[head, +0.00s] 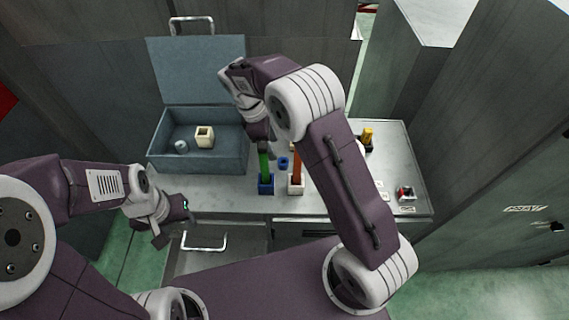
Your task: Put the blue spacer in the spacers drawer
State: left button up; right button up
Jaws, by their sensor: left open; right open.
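A small blue ring-shaped piece (283,162), which looks like the blue spacer, sits on the grey worktop between and behind two posts. My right gripper (260,135) is open, pointing down above the worktop just left of the blue piece and close to the green post. Its fingertips are partly hidden. My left gripper (172,225) is open and empty in front of the worktop's left edge. A drawer front with a pale handle (205,243) is below the worktop at the left; no label on it is readable, and I cannot tell which drawer is for spacers.
An open blue-grey box (160,160) holds a cream hollow block (204,137) and a pale blue cylinder (181,146). Small items, one yellow (367,136), lie at right.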

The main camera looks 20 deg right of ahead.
aim_at(282, 160)
jog(key=x, duration=0.4)
jog(key=shift+d+r, duration=0.1)
jog(key=shift+d, duration=0.35)
jog(key=p+x, duration=0.1)
jog(key=x, duration=0.4)
jog(key=shift+w, duration=0.1)
grip_shut()
